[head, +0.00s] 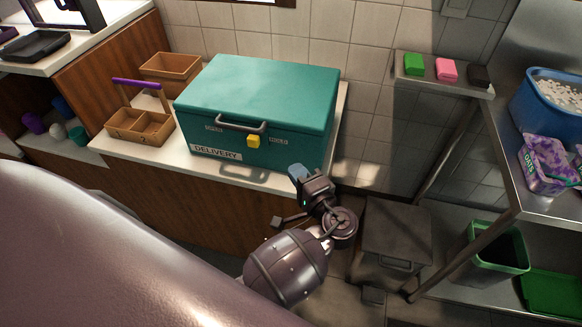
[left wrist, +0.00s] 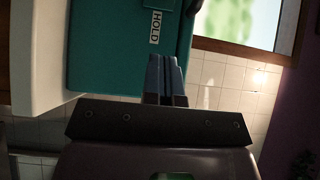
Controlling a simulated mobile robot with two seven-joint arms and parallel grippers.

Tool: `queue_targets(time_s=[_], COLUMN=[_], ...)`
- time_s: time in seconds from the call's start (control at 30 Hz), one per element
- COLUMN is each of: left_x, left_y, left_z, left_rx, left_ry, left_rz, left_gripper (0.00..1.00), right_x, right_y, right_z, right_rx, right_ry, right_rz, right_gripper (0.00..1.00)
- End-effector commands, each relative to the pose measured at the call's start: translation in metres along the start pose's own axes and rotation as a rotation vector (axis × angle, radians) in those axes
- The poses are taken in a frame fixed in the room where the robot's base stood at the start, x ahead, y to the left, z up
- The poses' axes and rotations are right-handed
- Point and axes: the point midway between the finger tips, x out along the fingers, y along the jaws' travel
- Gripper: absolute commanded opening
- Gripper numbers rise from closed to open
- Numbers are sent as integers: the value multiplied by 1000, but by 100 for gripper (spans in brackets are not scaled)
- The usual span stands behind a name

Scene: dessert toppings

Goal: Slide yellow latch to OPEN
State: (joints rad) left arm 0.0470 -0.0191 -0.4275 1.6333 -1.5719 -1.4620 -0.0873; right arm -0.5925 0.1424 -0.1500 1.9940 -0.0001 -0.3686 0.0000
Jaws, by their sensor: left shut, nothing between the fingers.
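The teal delivery box (head: 262,95) stands on the white counter with its lid closed. Its yellow latch (head: 253,141) is on the front face, below the grey handle (head: 240,124), between the OPEN label on the left and the HOLD label (head: 278,141) on the right. My left gripper (head: 297,172) is shut and empty, in front of the box's right front corner and apart from the latch. In the left wrist view the closed fingers (left wrist: 165,78) point toward the box front (left wrist: 112,50), near the HOLD label (left wrist: 155,27); the latch is not visible there. My right gripper is not in view.
A wooden caddy with a purple handle (head: 140,125) and a wooden bin (head: 170,70) stand left of the box. A wall shelf (head: 440,86) holds green, pink and black blocks. A grey bin (head: 395,240) stands below right. The box front is clear.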

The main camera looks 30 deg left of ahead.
Motion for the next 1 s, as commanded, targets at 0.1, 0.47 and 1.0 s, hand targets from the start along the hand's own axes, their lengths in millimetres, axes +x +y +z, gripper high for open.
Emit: queue_targets(time_s=[0.1, 0.47, 1.0], left_x=[22, 84, 109], left_y=[-2, -2, 0], left_z=[0, 0, 29], left_rx=[0, 0, 1], left_ry=[-2, -1, -1], left_rz=[-4, -2, 1], left_gripper=[0, 0, 0], right_x=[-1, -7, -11], right_y=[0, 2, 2], right_z=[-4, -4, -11], right_rx=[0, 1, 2], right_ry=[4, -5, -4], right_rz=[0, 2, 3], right_gripper=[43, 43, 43])
